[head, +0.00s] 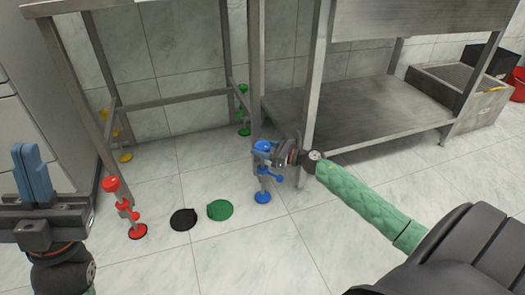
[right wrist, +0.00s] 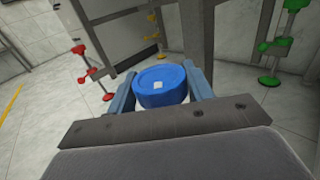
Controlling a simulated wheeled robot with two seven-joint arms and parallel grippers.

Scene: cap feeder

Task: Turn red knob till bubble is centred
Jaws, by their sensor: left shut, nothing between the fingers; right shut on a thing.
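The red knob (head: 110,184) tops the red-fitted foot of the front left table leg in the head view. It also shows at the upper left of the right wrist view (right wrist: 78,50). No gripper touches it. My left gripper (head: 33,172) is shut and empty, left of the red knob. My right gripper (head: 268,157) is shut on the blue knob (right wrist: 160,85) at the front right leg. The blue knob also shows in the head view (head: 263,146). I see no level or bubble in either view.
The yellow foot (head: 125,156) and green foot (head: 244,131) are at the back legs. A black disc (head: 183,219) and green disc (head: 220,210) lie on the floor between red and blue feet. A metal shelf table (head: 365,105) stands at right.

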